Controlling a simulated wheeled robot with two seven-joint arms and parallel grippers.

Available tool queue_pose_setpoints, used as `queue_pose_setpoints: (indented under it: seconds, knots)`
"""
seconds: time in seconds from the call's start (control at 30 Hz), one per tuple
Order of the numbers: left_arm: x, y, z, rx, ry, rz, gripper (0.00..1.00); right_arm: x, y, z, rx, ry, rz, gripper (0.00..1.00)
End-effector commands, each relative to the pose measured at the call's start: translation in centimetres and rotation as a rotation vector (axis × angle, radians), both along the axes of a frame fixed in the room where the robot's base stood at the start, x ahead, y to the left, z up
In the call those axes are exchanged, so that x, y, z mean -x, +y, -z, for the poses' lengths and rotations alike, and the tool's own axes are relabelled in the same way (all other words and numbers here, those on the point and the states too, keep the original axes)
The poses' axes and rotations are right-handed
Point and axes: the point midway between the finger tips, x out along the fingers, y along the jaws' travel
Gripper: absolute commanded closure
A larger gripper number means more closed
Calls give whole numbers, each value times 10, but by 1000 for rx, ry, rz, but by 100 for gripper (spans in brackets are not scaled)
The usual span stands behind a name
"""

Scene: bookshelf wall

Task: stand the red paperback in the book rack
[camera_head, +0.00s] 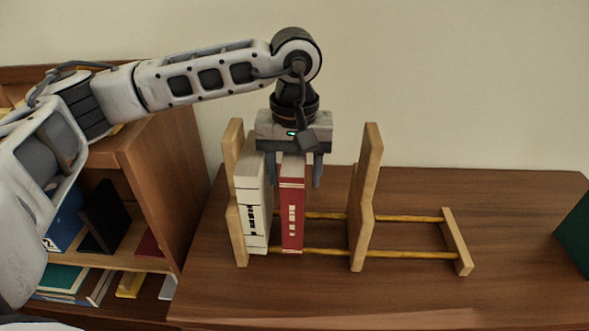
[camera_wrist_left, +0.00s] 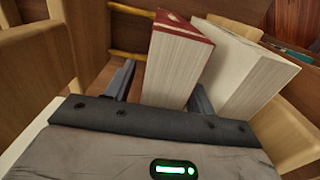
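The red paperback (camera_head: 292,215) stands upright in the wooden book rack (camera_head: 361,215), its spine facing me. It is just right of a thick white book (camera_head: 252,205), with a narrow gap between them at the front. My left gripper (camera_head: 295,184) points down over the red paperback, one finger on each side of its upper part. In the left wrist view, the red paperback (camera_wrist_left: 178,62) lies between the fingers of my left gripper (camera_wrist_left: 162,80), with visible gaps, so the gripper is open. My right gripper is not in view.
The rack's wooden rails (camera_head: 405,252) run right to a low end piece (camera_head: 457,241). A bookshelf (camera_head: 165,180) with several books stands left of the rack. A dark green object (camera_head: 575,235) is at the right edge. The wooden top (camera_head: 510,215) between is clear.

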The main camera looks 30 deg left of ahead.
Motion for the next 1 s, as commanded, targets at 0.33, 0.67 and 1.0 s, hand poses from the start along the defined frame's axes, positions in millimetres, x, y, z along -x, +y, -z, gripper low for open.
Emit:
queue_pose_setpoints:
  seconds: [0.33, 0.67, 1.0]
  knots:
    - [-1, -1, -25, 2, -5, 1, 46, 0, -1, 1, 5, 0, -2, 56]
    - [-1, -1, -96, 1, -4, 1, 46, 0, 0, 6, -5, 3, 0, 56]
    - [0, 0, -123, 0, 0, 1, 46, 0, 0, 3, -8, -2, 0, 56]
